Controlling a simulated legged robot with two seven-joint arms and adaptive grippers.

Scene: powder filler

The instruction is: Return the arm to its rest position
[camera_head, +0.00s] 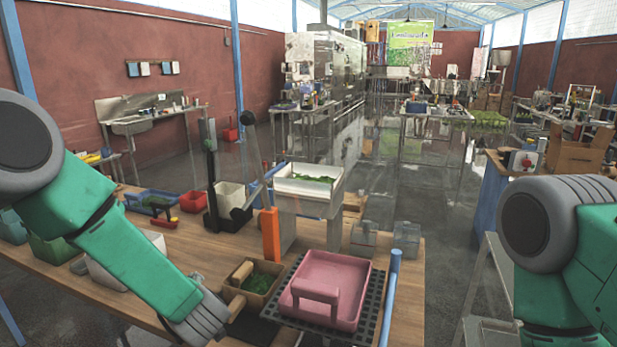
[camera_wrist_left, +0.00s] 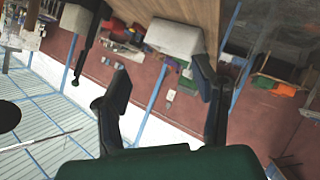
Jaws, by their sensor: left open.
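My left arm (camera_head: 130,250) comes in from the left of the head view and slants down over the wooden table to a grey wrist (camera_head: 200,318) at the lower edge. I cannot make out its fingers there. In the left wrist view, the left gripper (camera_wrist_left: 162,92) has its two dark fingers wide apart, with nothing between them. That view is tilted, with table, wall and roof turned over. My right arm (camera_head: 570,235) is at the right edge of the head view, and its gripper is out of the picture.
A pink tray (camera_head: 345,273) on a dark rack and a wooden box (camera_head: 262,285) of green material are close to the left wrist. A white-hopper machine (camera_head: 309,184), an orange post (camera_head: 270,235) and a blue rod (camera_head: 390,290) stand on the table (camera_head: 190,250). Grey floor lies beyond.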

